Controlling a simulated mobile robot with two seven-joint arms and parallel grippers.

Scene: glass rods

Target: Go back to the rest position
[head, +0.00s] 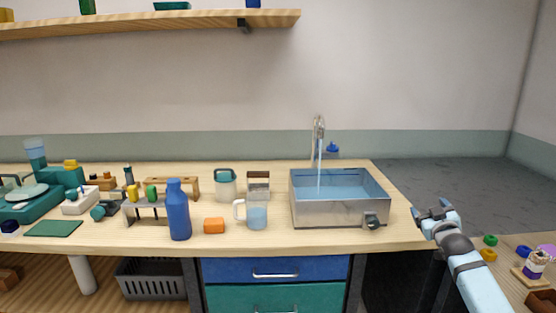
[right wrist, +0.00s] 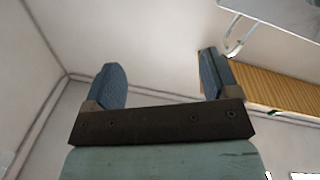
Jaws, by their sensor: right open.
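My right gripper (head: 432,211) is at the right in the head view, just past the right end of the wooden counter (head: 340,243). Its jaws are open and empty. My left gripper is not in the head view. No glass rod can be made out clearly.
A metal sink (head: 340,214) with running water stands left of my right gripper. A blue bottle (head: 178,210), glass mug (head: 256,215) and orange block (head: 214,226) stand on the counter. A shelf (head: 150,20) hangs above.

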